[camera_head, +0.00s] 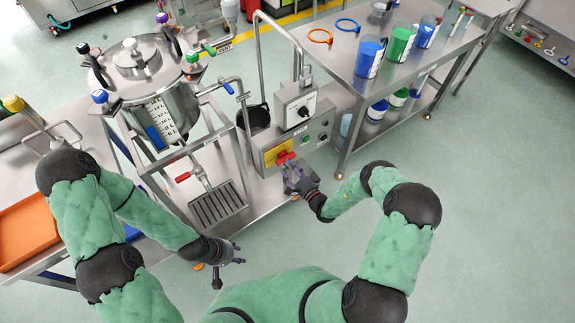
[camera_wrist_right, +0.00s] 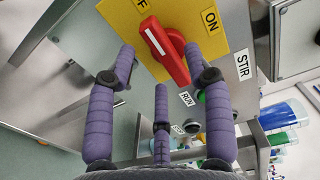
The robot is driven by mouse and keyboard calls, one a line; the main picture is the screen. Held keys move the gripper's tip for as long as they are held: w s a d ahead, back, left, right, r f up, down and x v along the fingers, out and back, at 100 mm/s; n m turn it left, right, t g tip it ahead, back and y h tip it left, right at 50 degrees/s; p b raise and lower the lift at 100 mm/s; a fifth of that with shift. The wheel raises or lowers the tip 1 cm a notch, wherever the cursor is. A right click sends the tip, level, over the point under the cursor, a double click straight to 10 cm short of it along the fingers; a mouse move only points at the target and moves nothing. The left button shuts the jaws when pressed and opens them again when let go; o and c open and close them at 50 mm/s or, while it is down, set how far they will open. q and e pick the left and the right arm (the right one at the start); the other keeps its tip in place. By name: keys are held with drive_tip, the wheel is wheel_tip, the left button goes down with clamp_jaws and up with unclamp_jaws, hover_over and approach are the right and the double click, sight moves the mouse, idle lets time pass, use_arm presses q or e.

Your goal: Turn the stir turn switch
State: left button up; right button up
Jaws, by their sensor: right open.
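The stir turn switch is a red handle (camera_wrist_right: 166,52) with a white line, on a yellow plate (camera_wrist_right: 212,40) marked OFF and ON. The white line points up and left toward OFF. In the head view the switch (camera_head: 285,157) is on the front of the control panel. My right gripper (camera_wrist_right: 158,52) is open in front of it, one finger left of the handle, one close to its right side, and a third below. I cannot tell whether a finger touches it. The right gripper (camera_head: 296,181) also shows in the head view. My left gripper (camera_head: 229,271) hangs spread and empty at lower left.
A green button (camera_wrist_right: 201,97) by a RUN label is close to the right finger. A dial box (camera_head: 297,107) stands above the panel. A drain grate (camera_head: 217,204) and a red-handled valve (camera_head: 184,177) are to the left. The floor at right is clear.

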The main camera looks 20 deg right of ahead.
drive_tip(key=v, duration=0.9)
drive_tip(key=shift+s, duration=0.35)
